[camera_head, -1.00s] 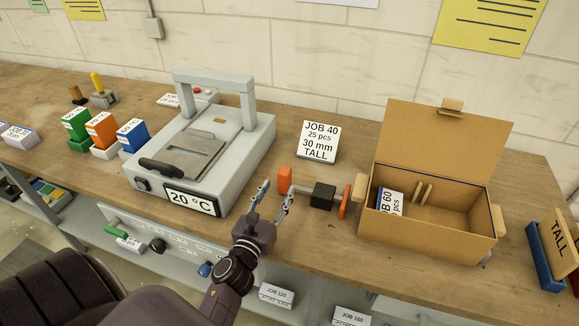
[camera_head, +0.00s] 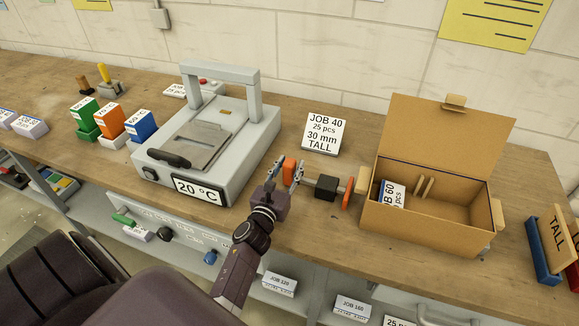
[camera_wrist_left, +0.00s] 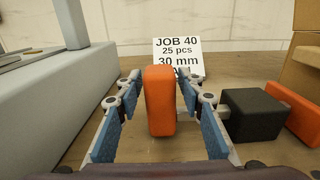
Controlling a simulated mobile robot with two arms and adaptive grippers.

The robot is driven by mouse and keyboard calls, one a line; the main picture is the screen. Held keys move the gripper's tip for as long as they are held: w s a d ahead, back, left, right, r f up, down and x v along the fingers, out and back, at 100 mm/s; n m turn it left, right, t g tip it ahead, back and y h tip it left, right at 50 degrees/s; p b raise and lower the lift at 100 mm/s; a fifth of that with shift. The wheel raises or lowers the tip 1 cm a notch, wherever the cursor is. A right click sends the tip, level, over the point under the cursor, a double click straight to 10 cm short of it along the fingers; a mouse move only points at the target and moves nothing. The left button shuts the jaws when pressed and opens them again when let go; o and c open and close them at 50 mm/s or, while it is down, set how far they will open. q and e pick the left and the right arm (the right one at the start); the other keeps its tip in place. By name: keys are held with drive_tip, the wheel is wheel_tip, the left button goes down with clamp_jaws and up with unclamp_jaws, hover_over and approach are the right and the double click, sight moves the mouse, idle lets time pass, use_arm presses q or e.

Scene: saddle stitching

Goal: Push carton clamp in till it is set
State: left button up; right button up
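The carton clamp has an orange handle (camera_head: 290,168), a black block (camera_head: 326,188) and an orange pad (camera_head: 347,191) facing the left side of the carton (camera_head: 424,229). I cannot tell whether the pad touches the carton. My left gripper (camera_head: 286,172) is at the handle. In the left wrist view, the handle (camera_wrist_left: 160,100) stands between the two open fingers, with a gap on each side. The black block (camera_wrist_left: 252,115) is just right of the fingers there. My right gripper is not in view.
A grey machine (camera_head: 230,158) reading 20 °C stands left of the clamp. A JOB 40 card (camera_head: 323,134) stands behind it. The open carton holds a JOB 60 card (camera_head: 391,194). A TALL sign (camera_head: 556,240) in a blue holder stands at the right.

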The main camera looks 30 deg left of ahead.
use_arm(q)
clamp_jaws()
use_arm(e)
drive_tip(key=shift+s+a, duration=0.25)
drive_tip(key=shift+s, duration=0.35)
